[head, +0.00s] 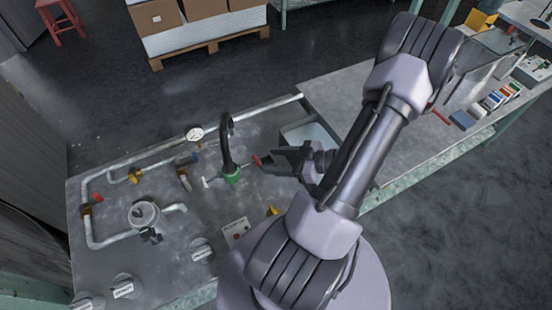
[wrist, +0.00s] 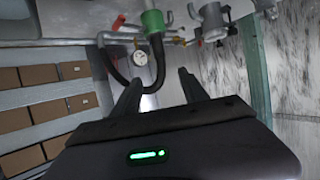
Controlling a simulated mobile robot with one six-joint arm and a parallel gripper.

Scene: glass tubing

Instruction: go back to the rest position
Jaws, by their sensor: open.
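My arm reaches over the workbench from the lower right in the head view, bent at a high elbow. My gripper (head: 282,158) is above the bench, just right of a green fitting (head: 232,174) with a black hose (head: 226,140). In the wrist view my gripper (wrist: 158,85) shows two dark fingers spread apart with nothing between them. The green fitting (wrist: 153,20) and black hose (wrist: 158,55) appear beyond the fingers there. Whether the gripper touches anything near the fitting cannot be told.
Metal piping (head: 115,240) with a gauge (head: 194,133) and coloured valves covers the bench's left part. A pale bin (head: 312,134) is behind the gripper. Small coloured boxes (head: 493,99) stand at the far right. Pallet boxes (head: 155,16) and a red stool (head: 62,18) stand beyond open floor.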

